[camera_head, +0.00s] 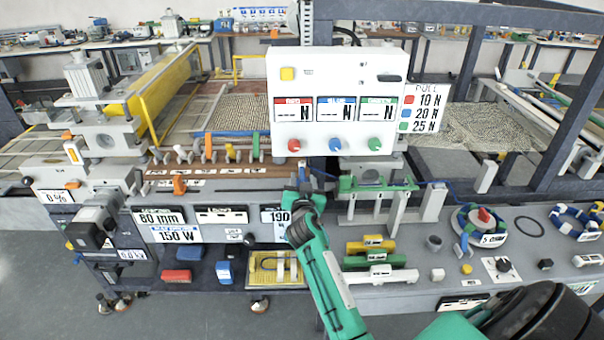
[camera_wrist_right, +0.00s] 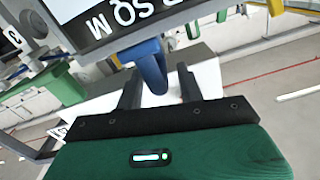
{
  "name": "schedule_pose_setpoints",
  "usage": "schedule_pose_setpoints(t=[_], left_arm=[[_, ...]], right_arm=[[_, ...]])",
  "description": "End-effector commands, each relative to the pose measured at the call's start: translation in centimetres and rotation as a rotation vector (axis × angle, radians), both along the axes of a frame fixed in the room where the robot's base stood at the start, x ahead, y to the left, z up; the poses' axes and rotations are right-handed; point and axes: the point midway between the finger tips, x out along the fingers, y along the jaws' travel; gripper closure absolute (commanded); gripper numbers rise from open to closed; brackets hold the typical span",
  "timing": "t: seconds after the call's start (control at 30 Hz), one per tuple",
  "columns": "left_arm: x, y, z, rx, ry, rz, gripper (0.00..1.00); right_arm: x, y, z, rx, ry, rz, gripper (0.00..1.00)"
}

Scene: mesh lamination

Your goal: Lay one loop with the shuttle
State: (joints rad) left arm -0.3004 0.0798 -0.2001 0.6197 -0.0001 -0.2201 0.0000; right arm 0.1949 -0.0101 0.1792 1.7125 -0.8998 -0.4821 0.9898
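My right gripper (camera_head: 303,183) is at the front edge of the machine, below the white control panel and beside the brown strip. In the right wrist view its two dark fingers (camera_wrist_right: 160,88) stand apart, with a blue peg-like part (camera_wrist_right: 150,66) in the gap between them. I cannot tell whether either finger touches it. Shuttle-like bars in yellow (camera_head: 371,244), green (camera_head: 374,261) and white (camera_head: 380,276) lie on the grey shelf right of my right forearm. A blue strand (camera_head: 428,182) runs near the green bracket (camera_head: 365,184). My left gripper is not in view.
The control panel (camera_head: 337,60) with red, blue and green knobs stands above the gripper. Orange, yellow and green levers (camera_head: 230,152) line the brown strip at left. A spool (camera_head: 480,222) and rings lie on the shelf at right. Mesh (camera_head: 480,128) extends behind the frame.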

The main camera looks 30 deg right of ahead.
Motion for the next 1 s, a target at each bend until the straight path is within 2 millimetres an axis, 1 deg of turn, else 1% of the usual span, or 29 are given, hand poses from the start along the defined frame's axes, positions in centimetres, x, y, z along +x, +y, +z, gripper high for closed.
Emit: schedule_pose_setpoints(t=[0.03, 0.2, 0.5, 0.53, 0.67, 0.7, 0.73, 1.0], left_arm=[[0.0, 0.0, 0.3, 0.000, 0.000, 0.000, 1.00], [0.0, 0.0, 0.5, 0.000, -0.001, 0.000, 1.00], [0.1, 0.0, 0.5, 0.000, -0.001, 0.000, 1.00], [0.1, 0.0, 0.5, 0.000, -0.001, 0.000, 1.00], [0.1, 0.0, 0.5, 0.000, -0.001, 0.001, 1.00], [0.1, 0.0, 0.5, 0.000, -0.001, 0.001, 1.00], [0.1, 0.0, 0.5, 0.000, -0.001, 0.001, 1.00], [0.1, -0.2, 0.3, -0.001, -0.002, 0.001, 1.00]], right_arm=[[0.5, -0.3, 0.1, -0.002, 0.002, -0.001, 0.62], [1.4, -0.8, 0.1, -0.001, 0.001, 0.000, 0.62], [1.5, -0.9, 0.0, -0.001, 0.001, 0.000, 0.62], [1.5, -0.9, 0.0, -0.001, 0.001, 0.000, 0.64], [1.5, -0.9, 0.0, -0.001, 0.001, 0.000, 0.90], [1.5, -0.9, 0.0, -0.001, 0.001, 0.000, 0.97], [1.5, -0.9, 0.0, -0.001, 0.000, 0.001, 1.00], [1.7, -1.0, -0.1, 0.000, 0.000, 0.001, 1.00]])
